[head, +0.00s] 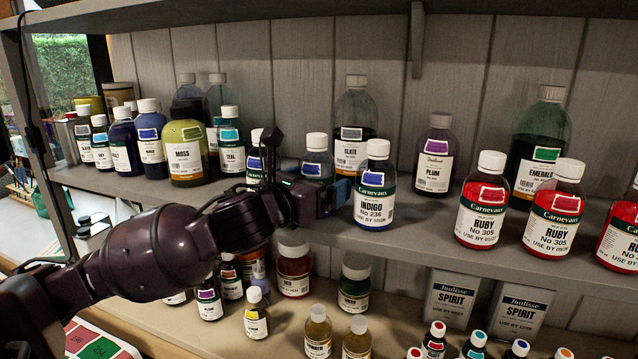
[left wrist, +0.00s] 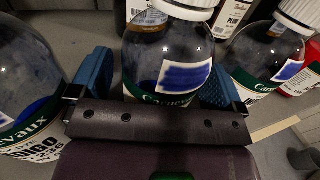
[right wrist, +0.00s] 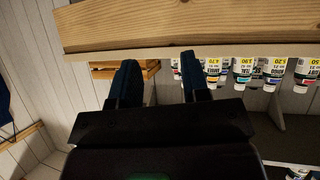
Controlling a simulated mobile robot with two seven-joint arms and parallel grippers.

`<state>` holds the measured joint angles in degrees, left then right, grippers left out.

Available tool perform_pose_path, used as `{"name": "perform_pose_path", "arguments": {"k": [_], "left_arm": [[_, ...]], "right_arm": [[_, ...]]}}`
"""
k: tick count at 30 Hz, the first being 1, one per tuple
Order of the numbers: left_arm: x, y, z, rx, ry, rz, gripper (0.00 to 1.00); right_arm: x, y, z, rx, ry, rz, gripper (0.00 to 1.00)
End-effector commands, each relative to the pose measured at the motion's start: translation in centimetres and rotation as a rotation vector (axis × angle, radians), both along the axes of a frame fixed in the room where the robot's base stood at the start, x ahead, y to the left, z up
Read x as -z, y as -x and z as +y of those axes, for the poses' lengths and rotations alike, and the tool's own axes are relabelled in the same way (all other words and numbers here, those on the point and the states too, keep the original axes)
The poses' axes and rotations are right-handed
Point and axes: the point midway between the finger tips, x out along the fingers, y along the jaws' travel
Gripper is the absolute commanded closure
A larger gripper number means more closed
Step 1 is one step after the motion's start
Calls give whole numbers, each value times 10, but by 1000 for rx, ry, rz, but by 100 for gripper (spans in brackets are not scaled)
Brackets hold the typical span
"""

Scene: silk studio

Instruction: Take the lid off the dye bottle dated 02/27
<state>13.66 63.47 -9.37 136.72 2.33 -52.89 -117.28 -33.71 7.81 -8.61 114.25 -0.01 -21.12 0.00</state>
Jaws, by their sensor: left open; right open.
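My left gripper (head: 325,192) is at the upper shelf among the indigo dye bottles. In the left wrist view, its open blue fingers (left wrist: 158,78) stand on either side of a dark blue bottle (left wrist: 145,62); I cannot tell whether they touch it. That bottle (head: 318,166) has a white lid (head: 317,141) and is partly hidden behind the gripper in the head view. A front indigo bottle (head: 374,195) with a white lid stands just right of the gripper. My right gripper (right wrist: 160,65) is open and empty.
Another white-lidded bottle (left wrist: 22,100) stands close left of the left gripper. Ruby bottles (head: 482,212) and a plum bottle (head: 435,158) are to the right. Smaller bottles fill the lower shelf (head: 410,305). A wooden board (right wrist: 200,28) and several tubes (right wrist: 243,70) are ahead of the right gripper.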

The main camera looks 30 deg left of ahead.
Motion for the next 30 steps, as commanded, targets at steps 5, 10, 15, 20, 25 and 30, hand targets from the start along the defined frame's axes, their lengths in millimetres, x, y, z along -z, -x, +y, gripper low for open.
{"name": "perform_pose_path", "arguments": {"k": [5, 10, 15, 20, 25, 30], "left_arm": [[0, 0, 0, 0, 0, 0, 25], [0, 0, 0, 0, 0, 0, 51], [-1, 0, 0, 0, 0, -2, 68], [-1, 0, 0, 0, 0, -2, 68], [-16, 0, 0, 1, -3, -5, 68], [-46, 0, 0, 0, -5, -7, 68]], "right_arm": [[4, 8, -2, 2, 2, 14, 57], [7, 12, -3, 3, 5, 24, 57], [8, 13, -4, 3, 6, 28, 57], [8, 11, -4, 2, 7, 25, 57], [3, 6, -3, -1, 6, 16, 57], [-3, 2, -3, -3, 6, 8, 57]]}}
